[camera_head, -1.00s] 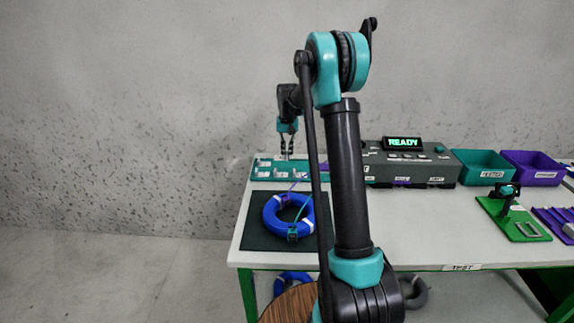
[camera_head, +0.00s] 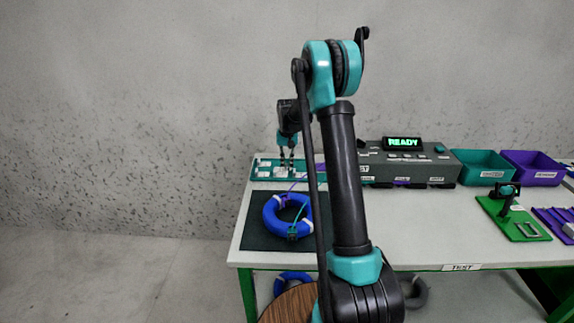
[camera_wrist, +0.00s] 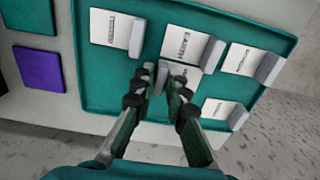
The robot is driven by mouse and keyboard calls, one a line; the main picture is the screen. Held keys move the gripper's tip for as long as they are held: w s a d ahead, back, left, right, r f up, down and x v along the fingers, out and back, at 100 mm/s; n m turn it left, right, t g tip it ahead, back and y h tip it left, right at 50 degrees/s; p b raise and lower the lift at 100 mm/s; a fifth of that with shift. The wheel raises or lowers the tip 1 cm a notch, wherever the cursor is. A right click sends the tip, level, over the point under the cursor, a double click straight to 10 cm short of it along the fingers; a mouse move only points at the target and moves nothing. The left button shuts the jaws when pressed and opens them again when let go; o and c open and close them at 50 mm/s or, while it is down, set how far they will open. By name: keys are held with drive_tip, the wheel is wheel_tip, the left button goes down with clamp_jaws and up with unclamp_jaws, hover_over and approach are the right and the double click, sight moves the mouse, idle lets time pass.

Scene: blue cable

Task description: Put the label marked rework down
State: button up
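The teal label tray (camera_head: 312,173) lies at the back left of the table, and my gripper (camera_head: 287,163) is low over it, pointing down. In the wrist view my gripper (camera_wrist: 164,80) has its fingertips close together on either side of the grey tab of a white label (camera_wrist: 188,76). The fingers look shut on this tab. The label partly shows behind the right finger, and its print is hidden or too small to read. Other white labels (camera_wrist: 112,28) with grey tabs lie in the tray around it. I cannot tell whether the held label touches the tray.
A blue cable coil (camera_head: 271,219) lies on a dark mat (camera_head: 259,238) in front of the tray. A tester (camera_head: 447,166) showing READY stands to the right, then a teal bin (camera_head: 480,172) and a purple bin (camera_head: 530,171). A green fixture (camera_head: 525,232) stands at the right.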

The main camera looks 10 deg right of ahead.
sight(287, 165)
drive_tip(key=shift+o, duration=1)
drive_tip(key=shift+r, duration=0.1)
wheel_tip(287, 165, up, 12)
idle(0.7)
drive_tip(key=shift+s+d, duration=0.1)
idle(0.3)
